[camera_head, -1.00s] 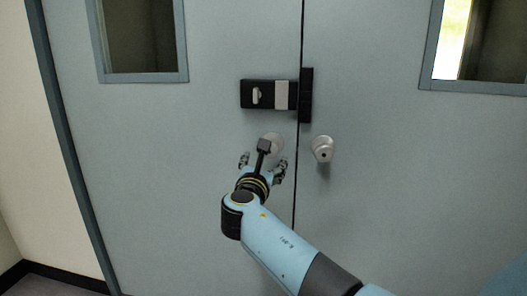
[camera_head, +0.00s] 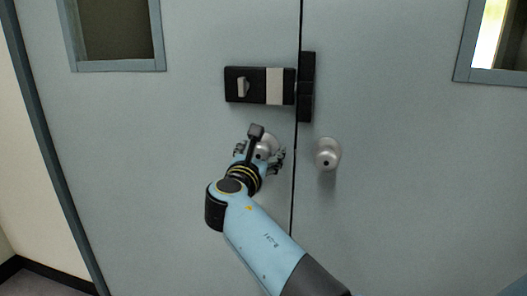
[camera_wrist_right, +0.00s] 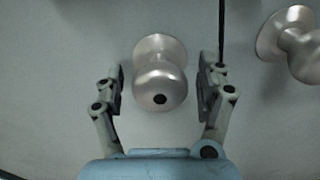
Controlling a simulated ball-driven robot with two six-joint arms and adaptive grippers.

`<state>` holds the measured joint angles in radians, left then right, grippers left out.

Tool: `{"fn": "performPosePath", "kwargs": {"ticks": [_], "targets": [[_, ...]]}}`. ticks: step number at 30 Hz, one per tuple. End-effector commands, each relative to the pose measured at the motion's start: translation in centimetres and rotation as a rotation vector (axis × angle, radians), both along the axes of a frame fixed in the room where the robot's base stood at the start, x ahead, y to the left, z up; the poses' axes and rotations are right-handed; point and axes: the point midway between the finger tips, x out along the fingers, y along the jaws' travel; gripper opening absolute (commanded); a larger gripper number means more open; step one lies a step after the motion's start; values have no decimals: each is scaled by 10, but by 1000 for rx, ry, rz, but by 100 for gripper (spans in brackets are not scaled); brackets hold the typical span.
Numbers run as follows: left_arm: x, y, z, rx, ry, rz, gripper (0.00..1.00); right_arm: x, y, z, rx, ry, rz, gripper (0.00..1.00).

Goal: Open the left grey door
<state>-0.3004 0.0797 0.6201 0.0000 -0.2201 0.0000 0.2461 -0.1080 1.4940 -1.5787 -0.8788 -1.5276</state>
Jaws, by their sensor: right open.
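The left grey door (camera_head: 160,150) appears closed, its edge meeting the right door at a dark vertical seam. Its round silver knob (camera_head: 266,146) is partly hidden behind my right gripper (camera_head: 259,154) in the head view. In the right wrist view the knob (camera_wrist_right: 160,80) sits between the two open fingers of my right gripper (camera_wrist_right: 160,92). There is a visible gap on each side of the knob, so the fingers are not closed on it. My left gripper is not in view.
The right door (camera_head: 410,170) has its own silver knob (camera_head: 327,154), close to the right of my gripper. A black lock box (camera_head: 246,85) and a black vertical piece (camera_head: 307,86) are above the knobs. A window (camera_head: 112,30) is at upper left.

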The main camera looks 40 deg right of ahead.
Motion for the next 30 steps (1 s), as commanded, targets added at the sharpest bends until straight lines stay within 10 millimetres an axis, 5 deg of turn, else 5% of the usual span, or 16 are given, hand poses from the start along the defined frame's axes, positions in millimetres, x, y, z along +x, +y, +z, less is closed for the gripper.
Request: {"fn": "performPosePath", "kwargs": {"ticks": [5,21,30], "targets": [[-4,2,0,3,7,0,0,0,0,0,0,0,0,70],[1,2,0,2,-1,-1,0,0,0,0,-1,1,0,0],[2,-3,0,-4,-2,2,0,0,-6,0,9,-12,0,0]]}}
